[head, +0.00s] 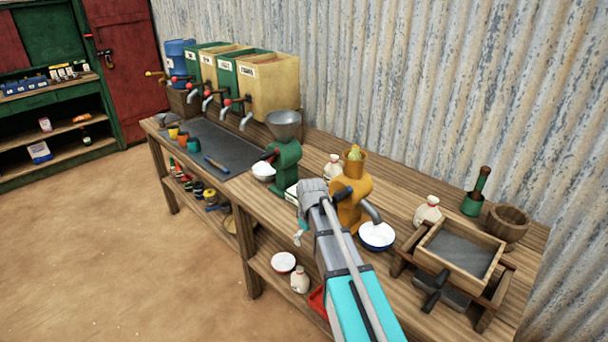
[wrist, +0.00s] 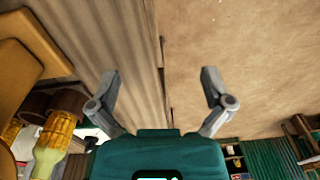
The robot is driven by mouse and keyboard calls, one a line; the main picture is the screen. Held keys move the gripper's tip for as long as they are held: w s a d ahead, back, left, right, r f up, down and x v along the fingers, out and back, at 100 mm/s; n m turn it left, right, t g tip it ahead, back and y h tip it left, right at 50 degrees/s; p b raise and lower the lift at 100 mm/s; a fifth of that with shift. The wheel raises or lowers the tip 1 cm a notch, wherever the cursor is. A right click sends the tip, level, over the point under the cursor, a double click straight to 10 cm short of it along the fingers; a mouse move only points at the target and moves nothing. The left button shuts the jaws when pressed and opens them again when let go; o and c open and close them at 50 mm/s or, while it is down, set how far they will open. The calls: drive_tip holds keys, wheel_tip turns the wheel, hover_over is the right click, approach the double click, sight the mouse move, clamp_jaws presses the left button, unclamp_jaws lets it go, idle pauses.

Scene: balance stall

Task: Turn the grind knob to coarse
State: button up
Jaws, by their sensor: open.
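A green mill (head: 287,160) with a metal hopper (head: 284,124) stands on the bench. An orange mill (head: 352,200) with a yellow cob in its hopper stands to its right, partly behind my arm. I cannot make out a grind knob for certain on either mill. My gripper (wrist: 160,82) is open and empty in the wrist view, its two fingers spread wide with nothing between them. In the head view it is mostly hidden by my own arm, close to the orange mill. A yellow cob (wrist: 58,130) shows left of the gripper in the wrist view.
A white bowl (head: 376,236) stands under the orange mill's spout. A white bag (head: 428,211), a framed tray (head: 459,250) and a wooden mortar (head: 507,224) stand to the right. Several dispensers with taps line the back left. A corrugated wall (head: 430,90) closes off the back.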

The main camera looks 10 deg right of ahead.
drive_tip(key=w+a+r+n+p, duration=0.1)
drive_tip(key=w+r+n+p, duration=0.3)
drive_tip(key=w, duration=0.5)
drive_tip(key=w+a+r+n+p, duration=0.1)
drive_tip(key=w+r+n+p, duration=0.1)
drive_tip(key=w+r+p, duration=0.55)
drive_tip(key=w+d+r+n, duration=0.2)
drive_tip(key=w+d+n, duration=0.2)
drive_tip(key=w, duration=0.8)
drive_tip(key=shift+d+r+p, duration=0.15)
drive_tip(key=shift+d+p, duration=0.3)
drive_tip(key=shift+d, duration=0.35)
wheel_tip(320, 180, down, 14)
drive_tip(key=b, duration=1.3)
drive_tip(key=shift+r+b, duration=0.1)
drive_tip(key=shift+b, duration=0.3)
drive_tip(key=c, duration=1.1)
drive_tip(key=shift+o, duration=0.2)
